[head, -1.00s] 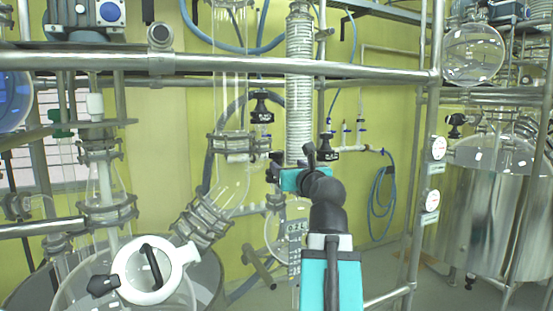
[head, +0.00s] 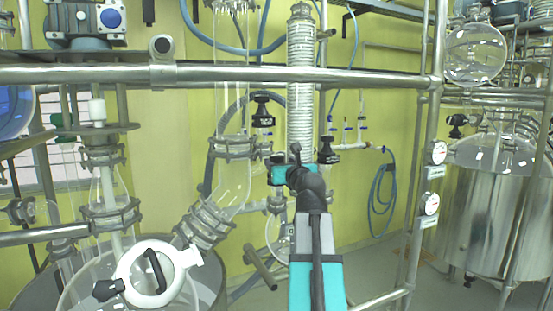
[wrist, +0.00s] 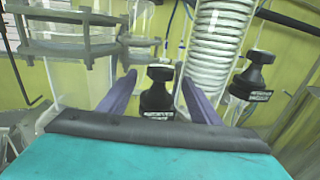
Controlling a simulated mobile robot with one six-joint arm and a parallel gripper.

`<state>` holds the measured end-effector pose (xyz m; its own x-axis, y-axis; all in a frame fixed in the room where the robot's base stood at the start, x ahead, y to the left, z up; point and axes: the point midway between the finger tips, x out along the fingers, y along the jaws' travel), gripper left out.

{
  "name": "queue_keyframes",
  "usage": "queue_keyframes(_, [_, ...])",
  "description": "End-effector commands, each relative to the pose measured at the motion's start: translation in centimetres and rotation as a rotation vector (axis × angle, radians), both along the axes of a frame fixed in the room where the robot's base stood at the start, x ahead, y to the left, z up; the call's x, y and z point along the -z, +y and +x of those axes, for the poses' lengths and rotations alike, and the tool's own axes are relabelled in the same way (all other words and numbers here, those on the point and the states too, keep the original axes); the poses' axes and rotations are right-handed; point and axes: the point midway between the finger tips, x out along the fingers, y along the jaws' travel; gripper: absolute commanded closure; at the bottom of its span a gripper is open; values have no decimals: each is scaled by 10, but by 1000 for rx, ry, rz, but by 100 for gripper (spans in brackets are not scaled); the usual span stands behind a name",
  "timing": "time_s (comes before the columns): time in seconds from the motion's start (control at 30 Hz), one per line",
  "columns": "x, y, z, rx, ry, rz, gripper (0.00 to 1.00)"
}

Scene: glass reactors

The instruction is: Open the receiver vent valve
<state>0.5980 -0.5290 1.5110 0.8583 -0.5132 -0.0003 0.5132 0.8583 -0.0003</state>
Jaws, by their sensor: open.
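In the wrist view, a black valve knob (wrist: 158,88) with a small white label stands between the two purple fingers of my gripper (wrist: 158,98). The label is too blurred to read surely, but this fits the receiver vent valve. The fingers are apart, one on each side of the knob, and I see no clear contact. In the head view, my gripper (head: 278,168) points away from me beside the lower end of the coil column.
A second labelled black knob (wrist: 252,75) is close on the right; it also shows in the head view (head: 328,150). Another black knob (head: 262,108) is higher on the left. The ribbed coil column (head: 300,90) rises behind. Metal clamps (head: 235,148) on glass pipe are left. A steel rail (head: 220,75) crosses above.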

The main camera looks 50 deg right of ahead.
Motion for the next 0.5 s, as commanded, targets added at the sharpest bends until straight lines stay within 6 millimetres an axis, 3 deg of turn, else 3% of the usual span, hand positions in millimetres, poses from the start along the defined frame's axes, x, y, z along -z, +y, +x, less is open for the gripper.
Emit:
queue_keyframes(0.2, [-2,-14,22,0,0,1,43])
queue_keyframes(0.5, [0,-20,32,1,-1,1,43])
